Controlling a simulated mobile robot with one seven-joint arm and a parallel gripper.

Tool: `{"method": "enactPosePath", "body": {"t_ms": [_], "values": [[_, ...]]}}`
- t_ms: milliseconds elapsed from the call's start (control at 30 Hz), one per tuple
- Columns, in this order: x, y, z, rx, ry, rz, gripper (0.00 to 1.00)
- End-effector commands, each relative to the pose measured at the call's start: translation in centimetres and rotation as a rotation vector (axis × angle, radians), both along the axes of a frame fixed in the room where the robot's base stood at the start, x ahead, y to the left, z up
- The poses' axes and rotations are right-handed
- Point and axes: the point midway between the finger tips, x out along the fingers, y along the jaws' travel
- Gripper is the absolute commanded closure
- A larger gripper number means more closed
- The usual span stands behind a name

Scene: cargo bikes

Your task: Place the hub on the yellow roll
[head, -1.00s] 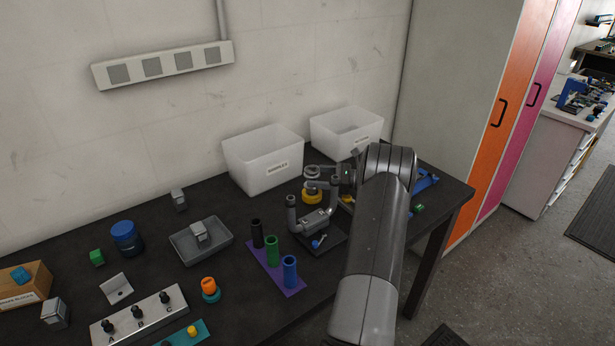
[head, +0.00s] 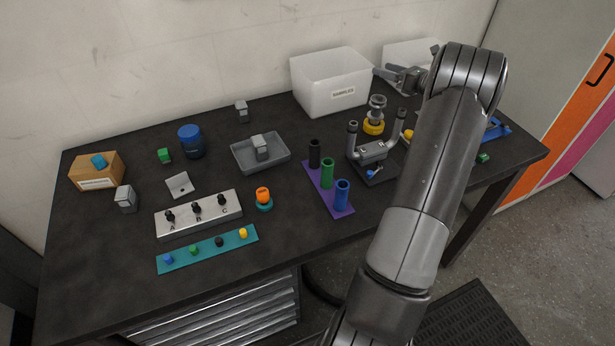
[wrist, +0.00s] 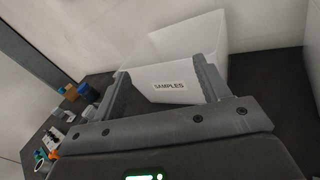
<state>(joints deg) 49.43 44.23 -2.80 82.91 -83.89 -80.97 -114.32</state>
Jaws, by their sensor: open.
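The hub (head: 376,107), a grey spool-like part with a wide rim, stands on top of the yellow roll (head: 373,127) behind the grey two-post fixture in the head view. It looks roughly upright and touches the roll; exact centring is too small to tell. My gripper (head: 387,80) is above and slightly right of the hub, apart from it. In the wrist view my gripper (wrist: 165,82) has its fingers spread with nothing between them; the white bin lies beyond. Neither the hub nor the yellow roll shows in the wrist view.
The white SAMPLES bin (head: 331,85) stands behind and left of the hub. The grey fixture (head: 372,152) is just in front. A purple strip with cylinders (head: 327,187) lies to its left. My arm covers part of the table's right side, where another yellow piece (head: 408,134) shows.

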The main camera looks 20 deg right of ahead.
Motion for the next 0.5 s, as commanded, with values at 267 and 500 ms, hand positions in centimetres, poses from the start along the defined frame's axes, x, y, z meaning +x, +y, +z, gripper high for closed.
{"method": "enactPosePath", "body": {"t_ms": [267,500], "values": [[4.6,6.4,11.5,0.354,0.115,-0.343,0.31],[2.9,12.3,17.8,0.785,0.195,-0.605,0.31]]}}
